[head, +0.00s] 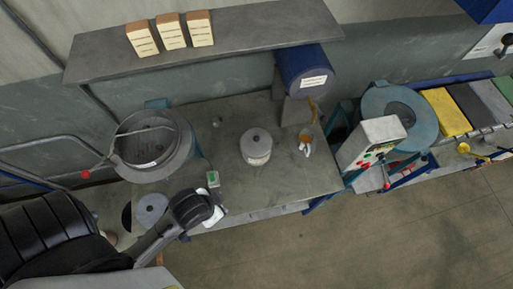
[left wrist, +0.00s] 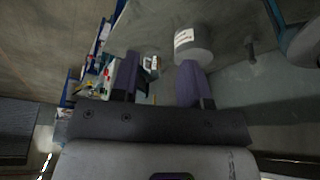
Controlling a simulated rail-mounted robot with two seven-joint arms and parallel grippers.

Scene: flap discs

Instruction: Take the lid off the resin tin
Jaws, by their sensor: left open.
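The resin tin (head: 256,149) is a grey cylinder with a pale label, upright near the middle of the bench. Its grey round top (head: 256,136) has a small dark centre; I cannot make out a seam between lid and tin. My left gripper (head: 213,213) is low and left of the tin, near the bench's front edge, apart from it. In the left wrist view the left gripper (left wrist: 160,78) is open, nothing visibly held between its two dark fingers. The tin shows there too (left wrist: 195,48), beyond the right-hand finger. My right gripper is not in view.
A large round tub (head: 182,165) with a red-knobbed handle stands left. A blue drum (head: 303,70) lies behind, with a small white item (head: 305,149) in front. A grey ring-shaped object (head: 151,209) is front left; a green-fronted box (head: 213,179) sits near my gripper.

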